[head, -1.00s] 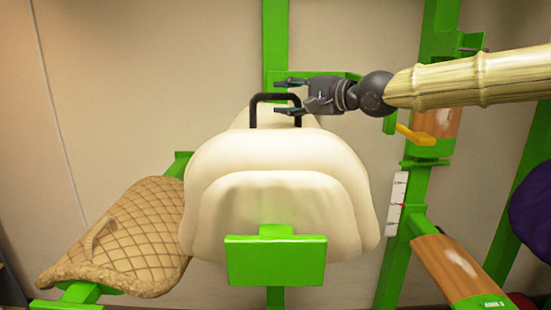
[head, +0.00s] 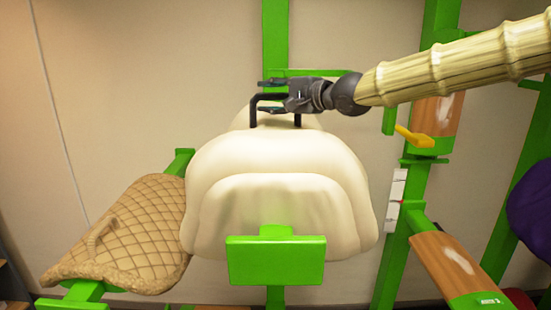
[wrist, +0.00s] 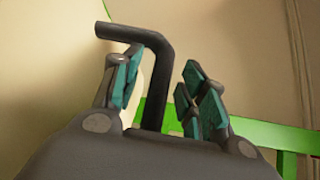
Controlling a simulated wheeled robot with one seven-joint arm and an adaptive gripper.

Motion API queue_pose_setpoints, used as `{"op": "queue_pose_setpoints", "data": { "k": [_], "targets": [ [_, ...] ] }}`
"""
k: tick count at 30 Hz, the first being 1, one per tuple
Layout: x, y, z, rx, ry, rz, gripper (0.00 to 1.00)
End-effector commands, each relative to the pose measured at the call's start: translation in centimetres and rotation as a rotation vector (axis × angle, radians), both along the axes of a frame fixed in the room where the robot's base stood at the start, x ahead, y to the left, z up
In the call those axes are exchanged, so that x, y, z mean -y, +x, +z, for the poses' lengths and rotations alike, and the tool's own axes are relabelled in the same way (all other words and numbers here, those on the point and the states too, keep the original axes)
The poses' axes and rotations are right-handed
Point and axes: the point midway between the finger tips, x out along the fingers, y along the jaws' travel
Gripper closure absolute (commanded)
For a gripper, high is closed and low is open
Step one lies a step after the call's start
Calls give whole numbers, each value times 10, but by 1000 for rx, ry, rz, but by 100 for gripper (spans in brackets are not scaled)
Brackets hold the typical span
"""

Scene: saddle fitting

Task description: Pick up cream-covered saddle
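The cream-covered saddle (head: 275,170) sits on a green rack arm with a green end plate (head: 275,262) in the middle of the head view. A black handle (head: 253,108) stands up at its far top. My gripper (head: 264,97) comes in from the right at the handle, one finger above the bar and one below it. In the wrist view, the bent black handle (wrist: 155,85) lies between the teal-padded fingers of my gripper (wrist: 165,85). The fingers are open, with gaps beside the handle. Part of the handle is hidden by my gripper in the head view.
A tan quilted pad (head: 125,235) lies on a rack arm at the left, close to the saddle. Green posts (head: 395,265), brown rack arms (head: 450,265) and a yellow peg (head: 415,137) stand at the right. A purple item (head: 530,210) is at the right edge.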

Motion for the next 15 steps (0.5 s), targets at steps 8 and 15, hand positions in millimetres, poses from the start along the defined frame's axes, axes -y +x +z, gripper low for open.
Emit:
{"op": "queue_pose_setpoints", "data": {
  "k": [8,15],
  "targets": [
    [0,0,0,0,0,0,100],
    [0,0,0,0,0,0,100]
  ]
}}
